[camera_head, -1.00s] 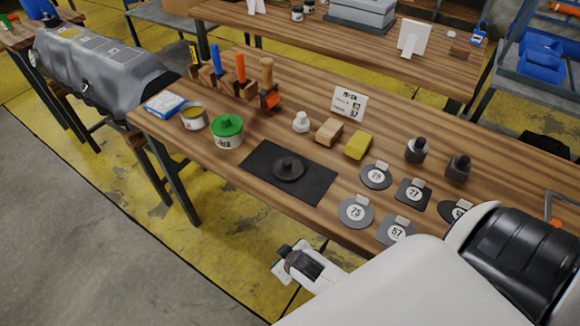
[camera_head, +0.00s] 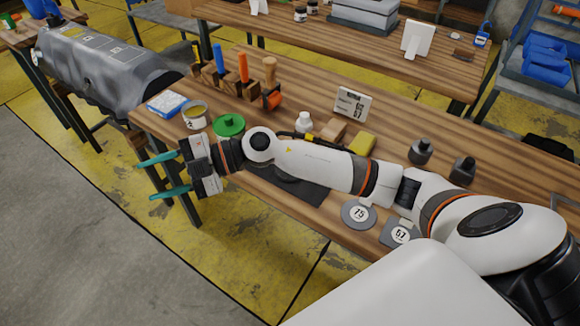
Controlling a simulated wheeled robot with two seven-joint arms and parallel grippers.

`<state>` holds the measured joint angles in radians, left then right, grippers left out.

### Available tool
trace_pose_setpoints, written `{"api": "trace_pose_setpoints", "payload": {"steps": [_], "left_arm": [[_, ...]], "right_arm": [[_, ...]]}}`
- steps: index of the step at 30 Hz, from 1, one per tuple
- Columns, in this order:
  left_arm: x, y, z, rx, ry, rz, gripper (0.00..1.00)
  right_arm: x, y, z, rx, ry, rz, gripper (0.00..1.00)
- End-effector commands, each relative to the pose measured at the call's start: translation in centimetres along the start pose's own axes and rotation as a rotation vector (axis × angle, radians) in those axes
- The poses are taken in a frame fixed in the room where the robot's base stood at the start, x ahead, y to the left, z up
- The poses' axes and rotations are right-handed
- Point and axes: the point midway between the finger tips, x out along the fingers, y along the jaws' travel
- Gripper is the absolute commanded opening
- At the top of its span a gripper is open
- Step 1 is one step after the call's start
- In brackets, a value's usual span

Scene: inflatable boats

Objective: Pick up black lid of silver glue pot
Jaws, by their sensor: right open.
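The silver pot (camera_head: 194,117) stands open near the table's left end, with yellowish contents inside. A black mat (camera_head: 312,194) lies at the table's front edge. The black round lid with a knob, seen on this mat earlier, is now mostly hidden behind my right forearm. My right gripper (camera_head: 147,179) has teal fingers that are apart and empty. It points left, past the table's front left edge, to the left of the mat and in front of the silver pot. My left gripper is not in view.
A blue-white packet (camera_head: 166,103), brush rack (camera_head: 225,85), white bottle (camera_head: 304,122) and yellow block (camera_head: 361,144) stand nearby. Numbered discs (camera_head: 358,215) lie on the right.

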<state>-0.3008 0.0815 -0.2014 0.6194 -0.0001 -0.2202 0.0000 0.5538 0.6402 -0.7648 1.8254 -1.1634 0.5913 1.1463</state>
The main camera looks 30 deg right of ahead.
Motion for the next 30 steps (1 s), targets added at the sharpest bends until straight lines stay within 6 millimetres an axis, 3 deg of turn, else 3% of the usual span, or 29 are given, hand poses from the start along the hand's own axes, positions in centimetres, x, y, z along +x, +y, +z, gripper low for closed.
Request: {"api": "trace_pose_setpoints", "payload": {"steps": [2, 5, 9, 12, 15, 20, 30], "left_arm": [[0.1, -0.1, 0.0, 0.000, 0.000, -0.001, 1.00], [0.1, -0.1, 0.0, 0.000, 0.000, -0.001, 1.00], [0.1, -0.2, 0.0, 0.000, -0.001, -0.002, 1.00], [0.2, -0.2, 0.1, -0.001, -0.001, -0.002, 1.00], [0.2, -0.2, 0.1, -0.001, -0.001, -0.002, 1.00], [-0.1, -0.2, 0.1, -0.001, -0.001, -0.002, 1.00], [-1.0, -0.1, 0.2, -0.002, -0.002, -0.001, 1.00]], "right_arm": [[-2.0, 1.4, -2.3, -0.050, 0.083, 0.258, 0.49], [-6.7, 2.7, -6.0, -0.049, 0.267, 0.558, 0.49], [-15.5, 1.8, -10.3, 0.024, 0.607, 0.853, 0.49], [-21.2, 0.3, -11.7, 0.095, 0.829, 0.967, 0.49], [-25.2, -0.8, -12.1, 0.153, 0.984, 1.025, 0.49], [-27.6, -0.9, -12.6, 0.197, 1.081, 1.058, 0.49], [-27.2, 3.2, -15.8, 0.198, 1.081, 1.058, 0.49]]}}
